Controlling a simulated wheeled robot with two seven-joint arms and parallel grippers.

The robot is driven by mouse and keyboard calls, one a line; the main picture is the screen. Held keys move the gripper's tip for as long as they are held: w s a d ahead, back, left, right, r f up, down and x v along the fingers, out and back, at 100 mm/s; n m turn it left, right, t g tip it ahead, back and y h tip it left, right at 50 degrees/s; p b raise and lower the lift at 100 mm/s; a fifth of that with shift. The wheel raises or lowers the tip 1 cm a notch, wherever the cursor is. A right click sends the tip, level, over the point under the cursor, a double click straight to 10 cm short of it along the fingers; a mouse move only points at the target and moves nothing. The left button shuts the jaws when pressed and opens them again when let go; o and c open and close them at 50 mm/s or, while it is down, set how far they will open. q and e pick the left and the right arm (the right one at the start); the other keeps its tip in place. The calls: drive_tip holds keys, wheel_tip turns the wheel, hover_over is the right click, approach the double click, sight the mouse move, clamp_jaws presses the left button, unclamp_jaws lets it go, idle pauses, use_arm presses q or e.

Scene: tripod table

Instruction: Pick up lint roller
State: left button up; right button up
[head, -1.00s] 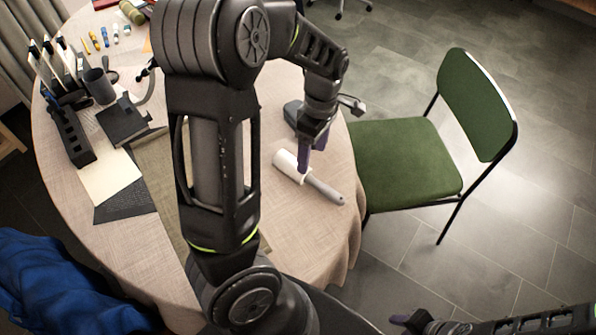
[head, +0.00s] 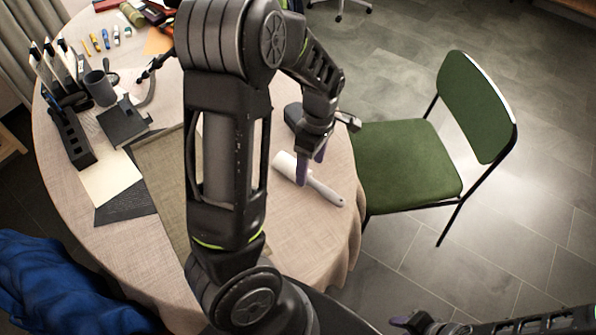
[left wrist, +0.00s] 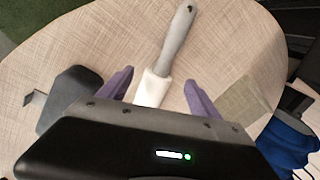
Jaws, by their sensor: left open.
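The lint roller (head: 324,190) lies on the right part of the round table, with a white roll and a grey handle. My left gripper (head: 311,170) is above it, fingers pointing down, open and empty. In the left wrist view the lint roller (left wrist: 176,42) lies between the two purple fingers of the left gripper (left wrist: 158,88), its handle pointing away and part of its white roll hidden by the gripper body.
A dark object (head: 293,113) sits on the table just behind the left gripper. A green chair (head: 405,165) stands close to the table's right edge. A black organizer (head: 72,140), a grey cup (head: 99,88) and papers (head: 108,178) occupy the table's left side.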

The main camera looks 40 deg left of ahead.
sight(309, 176)
use_arm(q)
drive_tip(key=f, duration=0.4)
drive_tip(key=shift+s, duration=0.25)
drive_tip(key=c, duration=1.5)
